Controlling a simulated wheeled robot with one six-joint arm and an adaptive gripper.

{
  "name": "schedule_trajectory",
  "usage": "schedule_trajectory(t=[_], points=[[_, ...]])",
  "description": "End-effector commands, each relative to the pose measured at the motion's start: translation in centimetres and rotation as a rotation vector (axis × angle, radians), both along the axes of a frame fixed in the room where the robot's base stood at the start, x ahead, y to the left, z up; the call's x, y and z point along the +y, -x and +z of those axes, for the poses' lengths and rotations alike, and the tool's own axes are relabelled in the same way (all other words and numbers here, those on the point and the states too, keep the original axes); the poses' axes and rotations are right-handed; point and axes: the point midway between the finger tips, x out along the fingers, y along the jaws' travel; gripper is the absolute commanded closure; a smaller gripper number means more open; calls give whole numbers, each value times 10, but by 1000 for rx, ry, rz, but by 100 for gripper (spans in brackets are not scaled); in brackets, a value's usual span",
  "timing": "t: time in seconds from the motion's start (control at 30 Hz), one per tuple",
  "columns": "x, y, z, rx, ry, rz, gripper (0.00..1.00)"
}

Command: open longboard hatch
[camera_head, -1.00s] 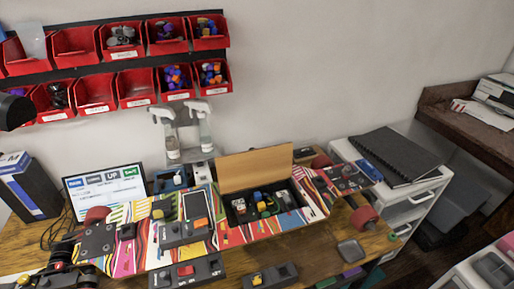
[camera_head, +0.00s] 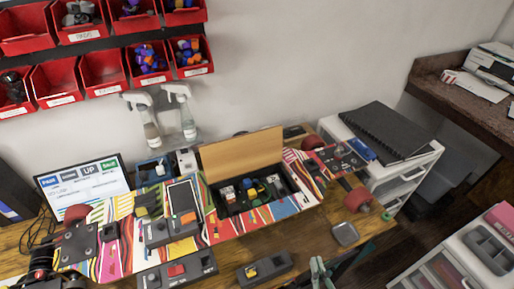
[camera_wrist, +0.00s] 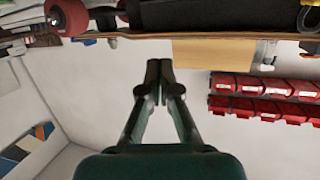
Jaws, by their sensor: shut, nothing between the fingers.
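The longboard (camera_head: 125,245), with striped colourful graphics, lies across the workbench. Its hatch (camera_head: 243,160) is a light wooden panel standing raised at the rear edge of a dark compartment (camera_head: 235,207). Several small coloured parts sit in the compartment. The raised hatch also shows in the wrist view (camera_wrist: 213,53), near the board's edge (camera_wrist: 140,36). My gripper (camera_head: 319,263) shows at the bottom of the head view, in front of and to the right of the compartment, apart from the hatch. In the wrist view my gripper (camera_wrist: 158,68) has its fingers together, with nothing between them.
Dark modules (camera_head: 177,270) and a small grey dish (camera_head: 345,234) lie on the bench in front of the board. Spray bottles (camera_head: 184,112) and a screen (camera_head: 84,187) stand behind it. Red bins (camera_head: 104,79) hang on the wall. A white drawer unit (camera_head: 410,175) stands at right.

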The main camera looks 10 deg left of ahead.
Motion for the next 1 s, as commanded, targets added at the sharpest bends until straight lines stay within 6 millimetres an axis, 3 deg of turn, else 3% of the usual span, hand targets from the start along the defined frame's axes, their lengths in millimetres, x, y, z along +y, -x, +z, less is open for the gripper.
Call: schedule_trajectory(t=[0.03,0.2,0.5,0.7,1.0], points=[[11,-16,10,-14,-3,22,100],[45,-57,37,-28,-6,96,100],[111,-113,101,-60,3,238,100],[140,-130,133,-73,12,301,100],[155,-144,140,-75,15,320,100]])
